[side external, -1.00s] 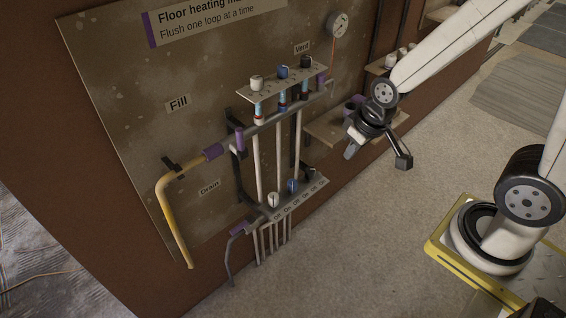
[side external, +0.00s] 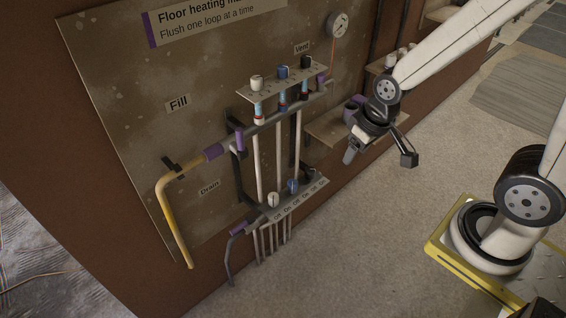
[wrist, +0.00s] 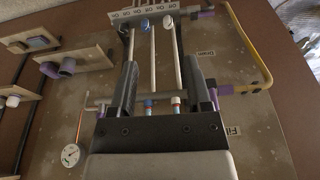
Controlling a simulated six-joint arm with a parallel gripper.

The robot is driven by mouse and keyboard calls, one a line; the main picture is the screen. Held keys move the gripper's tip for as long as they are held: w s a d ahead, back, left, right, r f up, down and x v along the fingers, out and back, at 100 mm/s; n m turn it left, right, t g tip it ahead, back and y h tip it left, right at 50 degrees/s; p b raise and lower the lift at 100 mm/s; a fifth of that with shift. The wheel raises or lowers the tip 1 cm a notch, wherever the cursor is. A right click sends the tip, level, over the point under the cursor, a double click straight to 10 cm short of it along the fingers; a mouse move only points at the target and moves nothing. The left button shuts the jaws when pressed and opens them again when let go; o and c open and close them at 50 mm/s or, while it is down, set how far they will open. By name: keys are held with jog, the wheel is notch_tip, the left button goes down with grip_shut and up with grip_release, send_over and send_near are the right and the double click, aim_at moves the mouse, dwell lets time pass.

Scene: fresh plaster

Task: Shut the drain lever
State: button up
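The "Drain" label (side external: 210,187) is on the panel at lower left, above the lower manifold. Near it, a purple-sleeved part (side external: 238,228), which looks like the drain lever, lies roughly in line with the manifold end above a grey hose. It also shows at the top of the wrist view (wrist: 205,13). Whether it is a handle or a coupling is too small to tell. My gripper (side external: 380,157) hangs in the air, right of the manifold and well away from this part. Its two black fingers (wrist: 160,62) are spread apart with nothing held between them.
The upper manifold carries a purple upright handle (side external: 240,139) and a yellow hose (side external: 166,205) by the "Fill" label (side external: 178,103). Several loop pipes and knobs stand between the manifolds. A shelf (side external: 325,132) with purple fittings is behind my gripper. The floor in front is clear.

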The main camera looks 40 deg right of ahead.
jog(key=w+a+f+m+y, duration=0.1)
jog(key=w+a+f+m, duration=0.25)
jog(key=w, duration=0.65)
jog(key=m+y, duration=0.4)
jog(key=m, duration=1)
send_over(239, 227)
jog(key=s+d, duration=0.2)
jog(key=d, duration=0.1)
notch_tip(239, 227, down, 30)
jog(key=shift+w+r, duration=0.2)
jog(key=shift+r, duration=0.05)
jog(key=shift+f, duration=0.15)
jog(key=shift+x, duration=3.65)
jog(key=shift+s+d+f, duration=0.1)
jog(key=shift+d+f, duration=0.05)
